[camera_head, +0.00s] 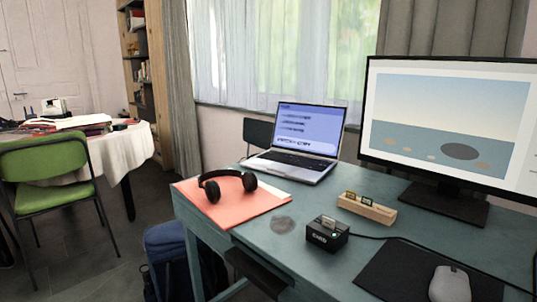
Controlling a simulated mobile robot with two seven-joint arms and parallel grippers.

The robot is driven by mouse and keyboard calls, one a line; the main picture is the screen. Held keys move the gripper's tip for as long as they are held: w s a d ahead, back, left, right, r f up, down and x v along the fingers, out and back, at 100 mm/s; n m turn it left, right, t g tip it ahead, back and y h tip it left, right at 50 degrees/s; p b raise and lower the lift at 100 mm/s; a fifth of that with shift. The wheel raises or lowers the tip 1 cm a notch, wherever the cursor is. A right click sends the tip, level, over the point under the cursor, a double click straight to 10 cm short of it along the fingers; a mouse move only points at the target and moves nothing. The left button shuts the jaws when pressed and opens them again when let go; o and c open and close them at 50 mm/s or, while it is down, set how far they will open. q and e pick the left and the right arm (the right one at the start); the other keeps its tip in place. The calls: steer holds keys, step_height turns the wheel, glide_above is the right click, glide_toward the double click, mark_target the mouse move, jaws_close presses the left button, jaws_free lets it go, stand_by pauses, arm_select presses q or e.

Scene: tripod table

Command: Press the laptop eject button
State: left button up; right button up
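An open silver laptop (296,147) stands at the back of the blue-green desk, left of the monitor. Its lit screen (306,128) shows a few dark lines of text and a pale bar near the bottom, too small to read surely. A small black box (327,235) with white lettering and a card-like piece in its top stands nearer the front. A cable runs from it to the right. Neither of my grippers is in view.
Headphones (228,185) lie on an orange folder (235,204) at the desk's left. A wooden holder (366,208) with small cards stands mid-desk. A large monitor (450,124), black mat (408,270) and mouse (450,284) are at right. A green chair (50,175) stands far left.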

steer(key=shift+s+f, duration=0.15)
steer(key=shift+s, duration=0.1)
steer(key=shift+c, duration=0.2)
